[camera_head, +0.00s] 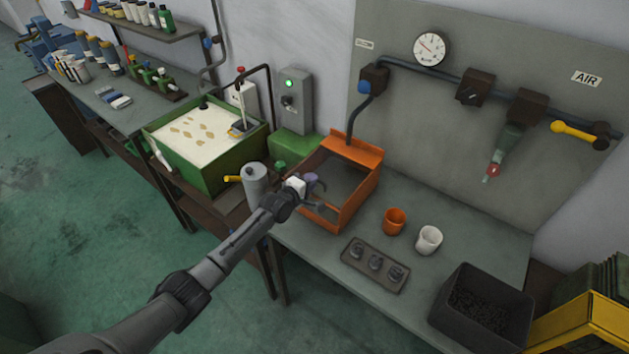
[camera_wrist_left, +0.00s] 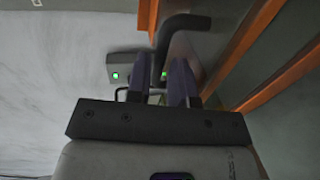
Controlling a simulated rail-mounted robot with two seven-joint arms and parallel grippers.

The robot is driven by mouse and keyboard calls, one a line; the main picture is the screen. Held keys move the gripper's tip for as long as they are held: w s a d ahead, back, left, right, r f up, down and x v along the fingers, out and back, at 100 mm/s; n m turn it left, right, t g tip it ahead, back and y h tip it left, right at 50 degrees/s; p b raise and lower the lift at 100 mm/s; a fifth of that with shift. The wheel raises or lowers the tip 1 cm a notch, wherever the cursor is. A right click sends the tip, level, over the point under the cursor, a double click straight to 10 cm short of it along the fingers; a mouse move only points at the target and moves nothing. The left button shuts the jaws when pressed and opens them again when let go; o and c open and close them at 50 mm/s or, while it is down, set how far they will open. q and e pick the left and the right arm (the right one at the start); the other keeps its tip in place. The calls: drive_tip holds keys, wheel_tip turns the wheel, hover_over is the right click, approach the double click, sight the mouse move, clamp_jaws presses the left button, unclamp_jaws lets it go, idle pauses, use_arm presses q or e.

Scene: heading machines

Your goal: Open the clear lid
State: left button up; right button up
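An orange box (camera_head: 350,207) stands on the grey bench, and its dark grey inside shows from above. I cannot make out the clear lid itself as a separate pane. Orange edges (camera_wrist_left: 285,75) of the box run along the right side of the left wrist view. My left gripper (camera_head: 313,184) is at the box's left side, close to its rim; I cannot tell whether it touches. In the left wrist view my left gripper (camera_wrist_left: 160,82) has its two fingers apart, with nothing clearly held between them. My right gripper is not in view.
An orange cup (camera_head: 394,221), a white cup (camera_head: 428,240), a tray of small parts (camera_head: 350,256) and a black bin (camera_head: 450,320) stand right of the box. A grey cylinder (camera_head: 256,184) and a green tank (camera_head: 207,178) are left. A hose (camera_head: 364,117) hangs behind.

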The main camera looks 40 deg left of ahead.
use_arm(q)
drive_tip(key=shift+w+a+f+b, duration=0.1)
drive_tip(key=shift+w+f+b, duration=0.05)
drive_tip(key=shift+w, duration=0.45)
drive_tip(key=shift+w+f+b, duration=0.1)
drive_tip(key=shift+w+b, duration=0.05)
drive_tip(key=shift+w, duration=0.4)
drive_tip(key=shift+c, duration=0.4)
clamp_jaws()
